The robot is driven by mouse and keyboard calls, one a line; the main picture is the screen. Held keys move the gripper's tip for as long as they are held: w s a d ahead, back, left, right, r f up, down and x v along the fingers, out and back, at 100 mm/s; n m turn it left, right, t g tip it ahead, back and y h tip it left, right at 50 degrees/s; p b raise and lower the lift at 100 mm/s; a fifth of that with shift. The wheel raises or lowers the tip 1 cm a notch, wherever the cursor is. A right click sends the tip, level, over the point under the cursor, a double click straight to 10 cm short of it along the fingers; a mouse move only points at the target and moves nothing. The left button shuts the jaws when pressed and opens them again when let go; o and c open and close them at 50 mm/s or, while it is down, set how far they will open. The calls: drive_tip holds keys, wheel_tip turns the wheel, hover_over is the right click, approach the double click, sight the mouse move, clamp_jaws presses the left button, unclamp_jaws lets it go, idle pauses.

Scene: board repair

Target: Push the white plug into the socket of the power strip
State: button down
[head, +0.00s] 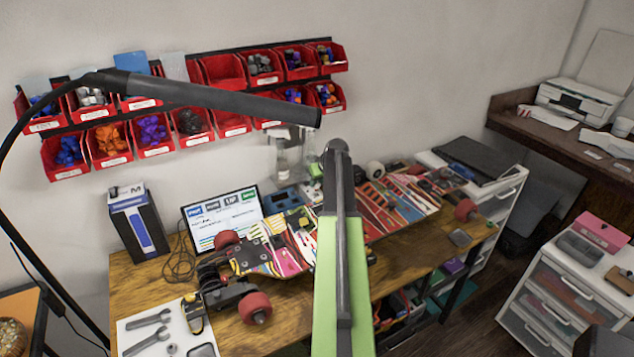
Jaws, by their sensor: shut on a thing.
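My own green and dark grey arm rises from the bottom middle of the head view and reaches over the workbench. My gripper is not visible; it appears to be hidden behind or beyond the arm. I cannot make out the white plug. I cannot make out the power strip or its socket either. The arm covers the middle of the bench and part of its back edge.
A skateboard with red wheels (275,250) lies on the wooden bench (160,285), partly behind my arm. A black lamp (210,97) crosses above. Red bins (225,72) hang on the wall.

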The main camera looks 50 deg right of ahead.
sight(318, 187)
drive_tip(key=shift+f+b, duration=1.7)
drive_tip(key=shift+f, duration=0.05)
idle(2.0)
drive_tip(key=c, duration=1.2)
unclamp_jaws()
drive_tip(key=o, duration=0.3)
drive_tip(key=shift+r, duration=0.1)
drive_tip(key=shift+r+p, duration=1.45)
drive_tip(key=shift+p, duration=0.1)
drive_tip(key=shift+r, duration=0.1)
